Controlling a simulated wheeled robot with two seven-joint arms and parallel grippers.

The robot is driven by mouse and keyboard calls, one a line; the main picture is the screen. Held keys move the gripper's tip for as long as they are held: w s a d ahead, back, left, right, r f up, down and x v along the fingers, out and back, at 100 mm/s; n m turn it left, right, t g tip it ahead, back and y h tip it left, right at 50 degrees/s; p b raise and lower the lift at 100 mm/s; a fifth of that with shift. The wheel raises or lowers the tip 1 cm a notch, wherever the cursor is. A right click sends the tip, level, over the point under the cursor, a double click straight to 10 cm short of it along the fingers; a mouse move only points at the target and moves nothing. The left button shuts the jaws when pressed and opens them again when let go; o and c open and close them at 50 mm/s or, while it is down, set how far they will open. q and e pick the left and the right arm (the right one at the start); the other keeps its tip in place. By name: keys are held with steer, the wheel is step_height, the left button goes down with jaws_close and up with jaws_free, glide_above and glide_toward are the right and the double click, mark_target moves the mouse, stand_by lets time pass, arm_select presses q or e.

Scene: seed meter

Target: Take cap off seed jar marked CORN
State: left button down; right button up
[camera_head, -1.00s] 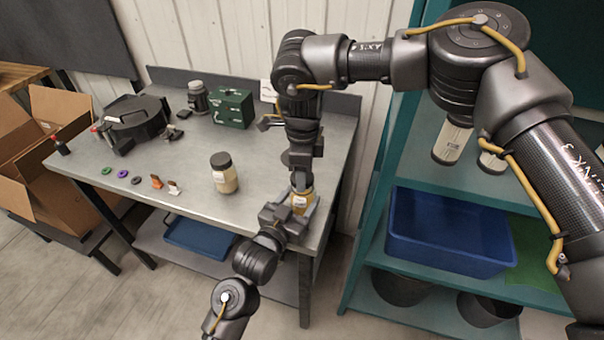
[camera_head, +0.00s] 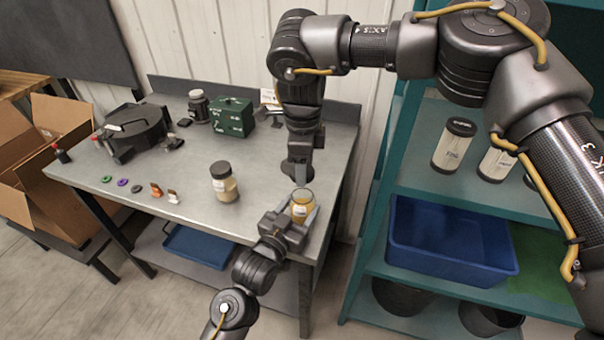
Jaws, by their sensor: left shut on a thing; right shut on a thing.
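My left gripper (camera_head: 300,220) is shut on a clear jar (camera_head: 301,208) with yellowish contents and a pale label, held upright at the table's front right edge. The label is too small to read. The jar's top looks uncovered, with an amber rim showing. My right gripper (camera_head: 299,178) points down just above the jar, apart from it. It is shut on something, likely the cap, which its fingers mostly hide. Another jar (camera_head: 224,184) with a dark cap and pale contents stands on the table to the left.
A teal shelf with a blue bin (camera_head: 450,240) stands right. Cardboard boxes (camera_head: 60,150) are left.

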arm_select(q)
steer(key=shift+c, duration=1.8)
jaws_free()
arm_select(e)
steer(key=shift+f+b, duration=0.8)
steer(key=shift+b, duration=0.05)
arm_select(q)
steer(key=v, duration=1.2)
steer(key=shift+f, duration=0.15)
